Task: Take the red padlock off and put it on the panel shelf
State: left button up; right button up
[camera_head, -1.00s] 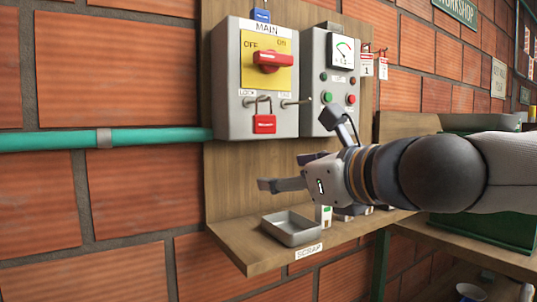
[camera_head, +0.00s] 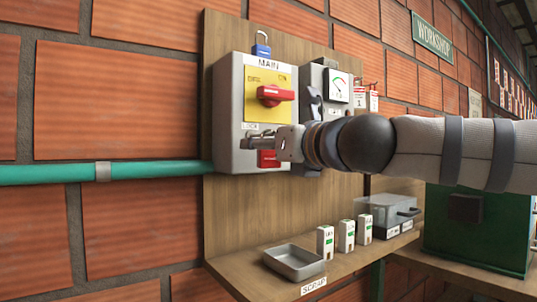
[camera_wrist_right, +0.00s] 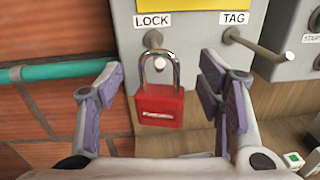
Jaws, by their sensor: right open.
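The red padlock (camera_wrist_right: 159,104) hangs by its silver shackle on the peg under the LOCK label of the grey MAIN box (camera_wrist_right: 205,18). It hangs upright between the spread fingers of my right gripper (camera_wrist_right: 165,105), which is open and does not visibly touch it. In the head view the padlock (camera_head: 268,158) is partly hidden by my right gripper (camera_head: 268,140). The panel shelf (camera_head: 245,268) runs along the bottom of the wooden backboard, below the box. My left gripper is not in view.
On the shelf are a metal SCRAP tray (camera_head: 294,262), several small white modules (camera_head: 346,235) and a clear case (camera_head: 388,212). The TAG peg (camera_wrist_right: 255,45) juts out beside the padlock. A blue padlock (camera_head: 261,45) sits atop the box. A green pipe (camera_head: 150,171) runs left.

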jog(key=shift+w+a, duration=0.15)
jog(key=shift+w, duration=0.05)
jog(key=shift+c, duration=0.3)
jog(key=c, duration=1.3)
jog(key=shift+r, duration=0.1)
